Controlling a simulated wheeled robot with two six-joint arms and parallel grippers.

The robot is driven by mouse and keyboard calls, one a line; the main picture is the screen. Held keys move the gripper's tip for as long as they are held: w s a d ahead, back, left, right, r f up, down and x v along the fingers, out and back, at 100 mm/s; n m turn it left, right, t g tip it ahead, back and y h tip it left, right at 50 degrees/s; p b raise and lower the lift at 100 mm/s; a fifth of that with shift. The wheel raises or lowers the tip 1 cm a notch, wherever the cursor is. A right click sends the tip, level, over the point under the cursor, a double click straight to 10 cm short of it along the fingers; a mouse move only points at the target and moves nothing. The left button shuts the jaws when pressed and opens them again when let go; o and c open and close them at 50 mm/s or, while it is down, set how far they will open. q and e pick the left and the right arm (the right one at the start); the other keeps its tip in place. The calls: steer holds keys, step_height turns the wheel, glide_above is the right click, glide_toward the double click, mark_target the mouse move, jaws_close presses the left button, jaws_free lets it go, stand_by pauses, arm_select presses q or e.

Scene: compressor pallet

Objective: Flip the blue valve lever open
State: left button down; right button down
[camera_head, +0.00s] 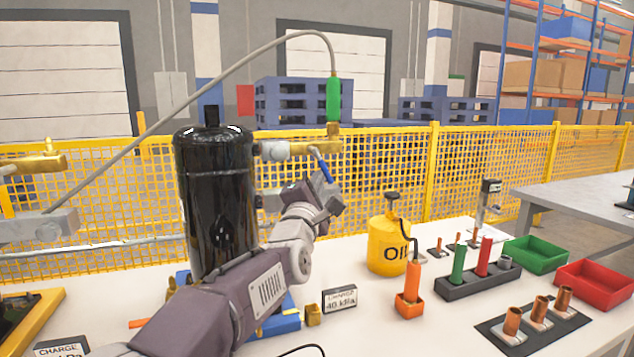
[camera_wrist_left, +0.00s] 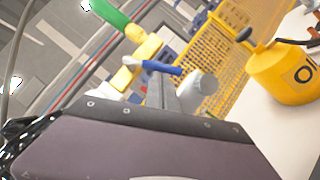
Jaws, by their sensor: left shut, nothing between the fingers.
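The blue valve lever (camera_head: 322,166) slants down and right from the brass valve (camera_head: 308,148) on the right side of the black compressor (camera_head: 215,200). A green hose fitting (camera_head: 333,100) stands on top of the brass valve. My left gripper (camera_head: 326,188) is shut and empty, close below the lever. In the left wrist view the lever (camera_wrist_left: 164,68) reaches right from the yellow brass valve (camera_wrist_left: 135,62), just beyond my fingertips (camera_wrist_left: 164,92). I cannot tell whether they touch it. My right gripper is not in view.
A yellow oil can (camera_head: 388,245) stands right of my left arm. An orange-handled tool (camera_head: 411,285), a dark rack (camera_head: 478,280), a green bin (camera_head: 535,255) and a red bin (camera_head: 597,285) stand farther right. A grey hose (camera_head: 215,72) arches above the compressor.

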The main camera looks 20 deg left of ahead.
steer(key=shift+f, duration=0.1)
arm_select(q)
steer(key=shift+w+d+f+n+b, duration=0.1)
steer(key=shift+d+f+n+b, duration=0.1)
steer(key=shift+n+b, duration=0.35)
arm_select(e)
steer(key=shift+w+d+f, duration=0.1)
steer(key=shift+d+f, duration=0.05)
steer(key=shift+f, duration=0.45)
arm_select(q)
steer(key=shift+r+y+b, duration=0.1)
steer(key=shift+y+b, duration=0.25)
steer(key=shift+y, duration=0.05)
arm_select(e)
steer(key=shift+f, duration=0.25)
